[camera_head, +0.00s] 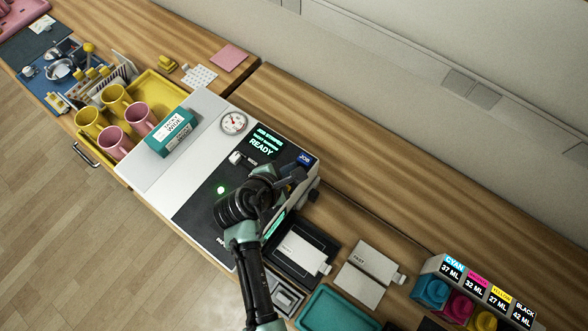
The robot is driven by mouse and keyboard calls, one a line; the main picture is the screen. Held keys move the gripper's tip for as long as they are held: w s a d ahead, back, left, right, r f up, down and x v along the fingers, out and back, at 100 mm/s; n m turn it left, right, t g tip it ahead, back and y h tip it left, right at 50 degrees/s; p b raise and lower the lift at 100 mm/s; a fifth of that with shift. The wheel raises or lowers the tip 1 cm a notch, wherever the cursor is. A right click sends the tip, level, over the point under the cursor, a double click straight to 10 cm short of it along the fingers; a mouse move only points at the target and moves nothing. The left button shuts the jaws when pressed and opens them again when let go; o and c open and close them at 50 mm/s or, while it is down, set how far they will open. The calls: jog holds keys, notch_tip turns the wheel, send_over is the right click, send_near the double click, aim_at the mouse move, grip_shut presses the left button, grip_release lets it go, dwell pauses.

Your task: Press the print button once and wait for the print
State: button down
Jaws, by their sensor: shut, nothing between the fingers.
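The mug press (186,204) is a white and dark machine on the wooden counter. Its dark screen (265,142) shows READY in green letters under a smaller line. A small green light (221,190) glows on its dark top. A round dial (233,122) sits behind. My gripper (280,188) is over the right part of the press, shut and empty. Its fingertips are hard to make out, and I cannot tell whether they touch the press. I cannot pick out the print button; my arm covers part of the front panel and its lettering.
A teal and white box (171,132) stands on the press's left part. A yellow tray (160,88) with several yellow and pink mugs is left of it. Grey and dark plates (362,275), a teal tray (338,308) and an ink tank unit (484,282) stand right. The wall runs behind.

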jog(key=shift+f, duration=0.4)
jog(key=shift+r, duration=0.1)
dwell(0.5)
jog(key=shift+r+p, duration=0.8)
jog(key=shift+p, duration=0.1)
notch_tip(320, 180, up, 5)
jog(key=p, duration=0.5)
jog(key=shift+r, duration=0.1)
jog(key=shift+w, duration=0.1)
dwell(0.5)
